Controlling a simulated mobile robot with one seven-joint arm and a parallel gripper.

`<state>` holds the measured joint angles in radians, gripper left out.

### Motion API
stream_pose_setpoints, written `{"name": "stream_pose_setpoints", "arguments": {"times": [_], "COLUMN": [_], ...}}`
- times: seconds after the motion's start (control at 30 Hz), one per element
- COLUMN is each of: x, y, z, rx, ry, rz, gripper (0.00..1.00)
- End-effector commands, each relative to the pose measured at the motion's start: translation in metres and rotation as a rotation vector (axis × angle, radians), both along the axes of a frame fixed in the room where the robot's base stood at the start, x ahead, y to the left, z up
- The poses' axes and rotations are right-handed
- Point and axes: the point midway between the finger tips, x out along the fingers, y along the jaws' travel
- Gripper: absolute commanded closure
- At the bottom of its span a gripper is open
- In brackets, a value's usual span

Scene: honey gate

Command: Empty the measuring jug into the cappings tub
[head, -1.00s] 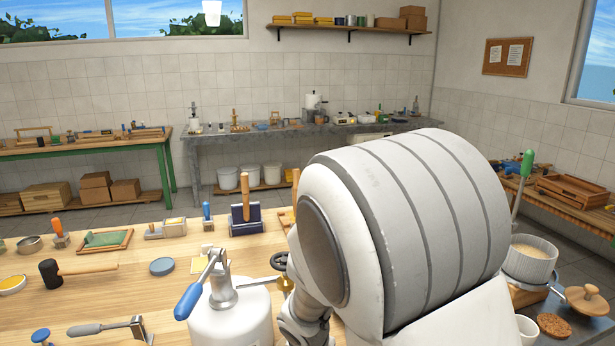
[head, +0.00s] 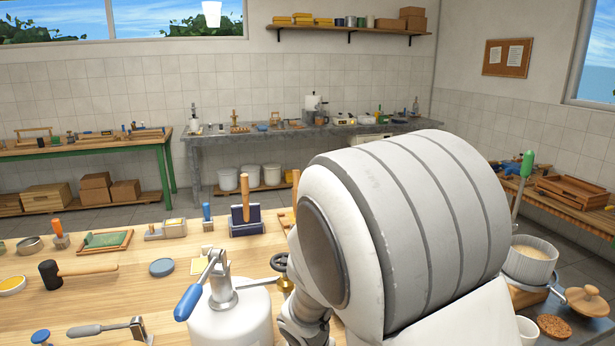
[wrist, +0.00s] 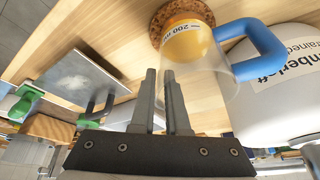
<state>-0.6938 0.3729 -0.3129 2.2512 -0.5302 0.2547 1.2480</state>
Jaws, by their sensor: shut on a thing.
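The measuring jug (wrist: 205,85) is clear with a blue handle (wrist: 255,50), a "200" label and yellow contents at its far end. It shows in the wrist view, in front of a round cork piece (wrist: 160,15); I cannot tell if they touch. My gripper (wrist: 162,78) is shut on the jug's near left wall, the fingers with only a narrow gap. In the head view my arm hides the gripper and jug. A white ribbed tub (head: 532,256) with pale contents stands at the right; I cannot tell if it is the cappings tub.
A white tank (head: 230,325) with a blue-handled lever stands on the wooden bench (head: 105,220), close beside the jug in the wrist view (wrist: 275,85). A wooden lid (head: 588,299) lies at the right.

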Motion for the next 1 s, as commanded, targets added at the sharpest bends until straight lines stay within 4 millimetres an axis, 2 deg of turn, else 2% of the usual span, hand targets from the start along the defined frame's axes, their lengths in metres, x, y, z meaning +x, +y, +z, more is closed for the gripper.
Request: {"name": "stream_pose_setpoints", "arguments": {"times": [0.37, 1.0], "x": [0.0, 0.0], "y": [0.0, 0.0], "z": [0.002, 0.021], "rx": [0.001, 0.001], "ry": [-0.001, -0.001], "rz": [-0.001, 0.0], "gripper": [1.0, 1.0]}}
